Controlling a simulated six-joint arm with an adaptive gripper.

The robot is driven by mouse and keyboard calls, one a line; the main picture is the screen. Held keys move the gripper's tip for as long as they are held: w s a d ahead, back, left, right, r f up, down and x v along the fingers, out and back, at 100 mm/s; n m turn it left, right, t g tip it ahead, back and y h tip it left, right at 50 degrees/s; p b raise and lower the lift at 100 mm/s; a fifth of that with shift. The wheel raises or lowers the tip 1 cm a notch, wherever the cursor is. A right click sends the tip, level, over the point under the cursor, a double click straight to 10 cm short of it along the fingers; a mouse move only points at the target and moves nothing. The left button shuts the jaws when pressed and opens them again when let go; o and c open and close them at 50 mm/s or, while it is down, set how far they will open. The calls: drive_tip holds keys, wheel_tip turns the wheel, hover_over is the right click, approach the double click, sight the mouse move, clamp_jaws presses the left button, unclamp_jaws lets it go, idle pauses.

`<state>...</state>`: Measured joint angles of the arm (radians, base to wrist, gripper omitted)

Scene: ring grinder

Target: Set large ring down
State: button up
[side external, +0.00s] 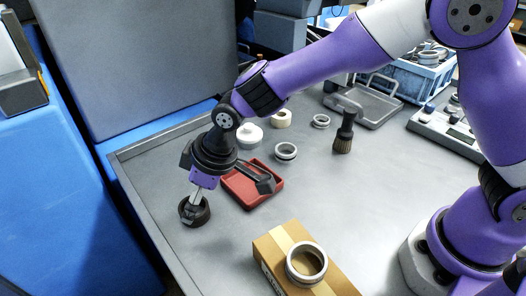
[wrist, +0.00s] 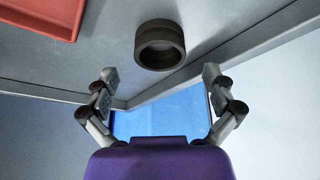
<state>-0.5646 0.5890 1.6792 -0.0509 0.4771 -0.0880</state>
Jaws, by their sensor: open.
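A dark brown ring (side external: 203,217) rests on the grey table near its left edge. In the wrist view this dark ring (wrist: 160,32) lies just beyond my fingertips, centred between them and apart from both. My gripper (side external: 194,204) points down at the ring in the side view, where its fingers overlap the ring's opening. In the wrist view my gripper (wrist: 159,75) is open, with a wide empty gap between its fingers. A wide light metal ring (side external: 291,272) lies on a cardboard box at the front. Which of these is the large ring I cannot tell for sure.
A red tray (side external: 240,196) is right of the dark ring; it also shows in the wrist view (wrist: 40,14). Smaller metal rings (side external: 286,151), a white round part (side external: 249,138) and a brush (side external: 344,138) stand behind. The raised table edge (side external: 150,225) is close on the left.

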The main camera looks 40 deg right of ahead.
drive_tip(key=v, duration=0.9)
drive_tip(key=s+d+r+m+t+h, duration=0.1)
drive_tip(key=s+d+r+m, duration=0.15)
drive_tip(key=d, duration=0.45)
drive_tip(key=s+d+r+m, duration=0.2)
drive_tip(key=d+r, duration=0.2)
drive_tip(key=d, duration=0.3)
drive_tip(key=s+d+f+m+t+h, duration=0.1)
drive_tip(key=s+d+m, duration=0.2)
drive_tip(key=s+d, duration=0.5)
drive_tip(key=shift+s+h, duration=0.15)
drive_tip(key=shift+h, duration=0.25)
